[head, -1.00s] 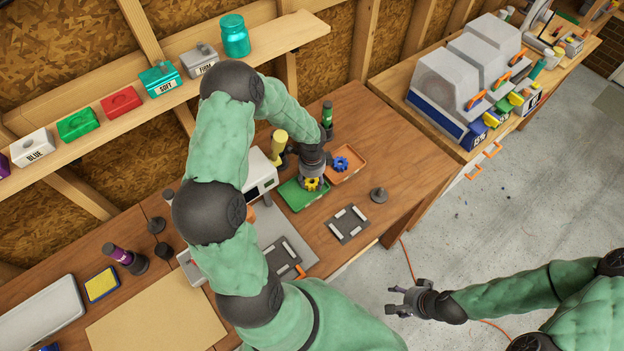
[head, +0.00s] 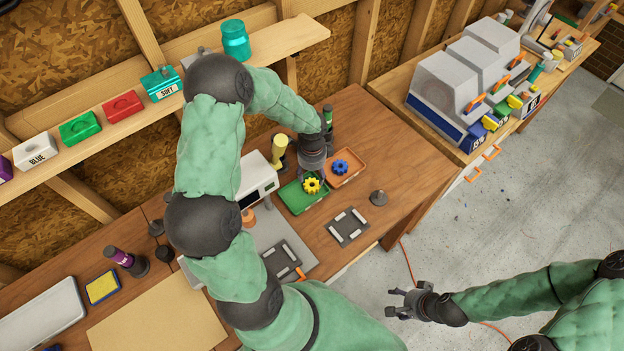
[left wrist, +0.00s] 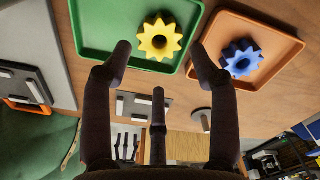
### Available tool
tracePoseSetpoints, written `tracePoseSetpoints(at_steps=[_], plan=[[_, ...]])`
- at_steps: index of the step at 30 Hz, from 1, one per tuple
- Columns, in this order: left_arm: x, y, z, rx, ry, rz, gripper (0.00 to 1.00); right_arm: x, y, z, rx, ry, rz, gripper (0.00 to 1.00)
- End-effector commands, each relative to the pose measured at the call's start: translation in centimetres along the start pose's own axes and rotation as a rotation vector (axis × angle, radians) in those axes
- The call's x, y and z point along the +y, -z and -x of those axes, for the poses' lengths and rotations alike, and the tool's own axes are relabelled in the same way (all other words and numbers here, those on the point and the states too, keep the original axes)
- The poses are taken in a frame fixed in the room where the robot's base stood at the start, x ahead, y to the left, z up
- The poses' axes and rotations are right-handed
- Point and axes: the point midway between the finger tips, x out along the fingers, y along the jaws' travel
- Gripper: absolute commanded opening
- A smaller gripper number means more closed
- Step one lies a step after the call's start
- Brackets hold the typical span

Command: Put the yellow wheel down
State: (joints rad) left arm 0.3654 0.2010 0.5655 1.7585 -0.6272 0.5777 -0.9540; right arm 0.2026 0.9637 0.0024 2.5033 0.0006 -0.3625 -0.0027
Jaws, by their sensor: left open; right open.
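The yellow wheel (head: 311,186) is a toothed gear lying in the green tray (head: 296,202) on the workbench. In the left wrist view the yellow wheel (left wrist: 160,40) lies flat on the tray floor, near the side facing the orange tray. My left gripper (head: 312,172) is above the green tray, close to the wheel. In the left wrist view its fingers (left wrist: 160,62) are spread, with the wheel beyond and between the tips and nothing held. My right gripper (head: 402,302) is open and empty, out over the floor to the right of the bench.
A blue gear (head: 340,167) lies in the orange tray (head: 354,175) beside the green tray. A dark fixture plate (head: 348,227) and a small grey knobbed piece (head: 378,198) stand nearby. A white boxy device (head: 258,182) and a yellow-topped bottle (head: 279,148) are left of the trays.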

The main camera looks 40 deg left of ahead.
Motion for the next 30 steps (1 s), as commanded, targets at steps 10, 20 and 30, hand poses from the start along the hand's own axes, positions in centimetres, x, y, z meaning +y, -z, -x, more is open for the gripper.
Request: tracePoseSetpoints(at_steps=[10, 20, 30], plan=[[0.0, 0.0, 5.3, 0.0, 0.0, 0.0, 0.6, -0.1, 0.0, 0.4, 0.0, 0.0, 0.0, 0.59], [0.0, 0.0, 6.1, 0.0, -0.001, 0.0, 0.6, -0.2, 0.0, 0.4, 0.0, 0.0, 0.0, 0.59], [0.0, 0.0, 6.0, 0.0, -0.001, 0.0, 0.6, -0.2, 0.0, 0.4, 0.0, 0.0, 0.0, 0.59]])
